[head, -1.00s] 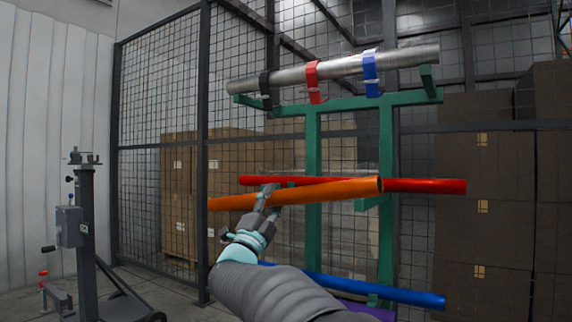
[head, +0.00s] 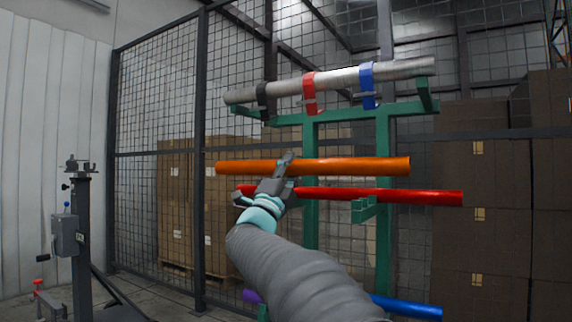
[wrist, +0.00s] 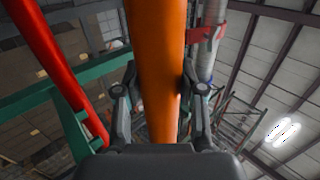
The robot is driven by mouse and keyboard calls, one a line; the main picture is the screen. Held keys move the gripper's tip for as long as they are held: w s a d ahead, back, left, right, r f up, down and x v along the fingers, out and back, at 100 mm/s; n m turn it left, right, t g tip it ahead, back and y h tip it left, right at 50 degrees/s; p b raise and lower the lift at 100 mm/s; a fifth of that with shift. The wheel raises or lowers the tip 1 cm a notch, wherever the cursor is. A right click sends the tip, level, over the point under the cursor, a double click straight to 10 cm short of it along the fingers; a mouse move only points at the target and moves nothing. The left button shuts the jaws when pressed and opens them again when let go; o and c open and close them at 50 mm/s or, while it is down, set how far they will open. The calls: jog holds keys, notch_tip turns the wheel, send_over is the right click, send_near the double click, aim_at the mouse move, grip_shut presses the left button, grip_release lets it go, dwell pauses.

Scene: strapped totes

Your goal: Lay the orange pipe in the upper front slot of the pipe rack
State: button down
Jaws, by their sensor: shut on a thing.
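The orange pipe (head: 350,167) lies nearly level across the head view, in front of the green pipe rack (head: 384,240). My gripper (head: 283,166) is shut on it, left of its middle. In the wrist view the orange pipe (wrist: 157,70) runs between the two fingers of my gripper (wrist: 160,98). The rack holds a grey metal pipe (head: 330,82) on its top arms. A red pipe (head: 400,196) sits below the orange one in the head view, and a green rack arm (head: 365,212) shows under it. Whether the orange pipe touches the rack cannot be told.
Black, red (head: 309,92) and blue (head: 367,85) straps wrap the grey pipe. A blue pipe (head: 408,308) is low on the rack. Mesh fencing (head: 150,110) stands behind, with stacked boxes (head: 485,200) at right. A grey stand (head: 80,230) is at left.

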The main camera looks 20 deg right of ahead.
jog(key=shift+w+d+p, duration=2)
jog(key=shift+d+p, duration=0.1)
jog(key=shift+d, duration=0.5)
notch_tip(320, 180, down, 7)
jog(key=b, duration=0.8)
jog(key=c, duration=0.6)
grip_release()
jog(key=shift+f, duration=0.15)
jog(key=shift+a, duration=0.1)
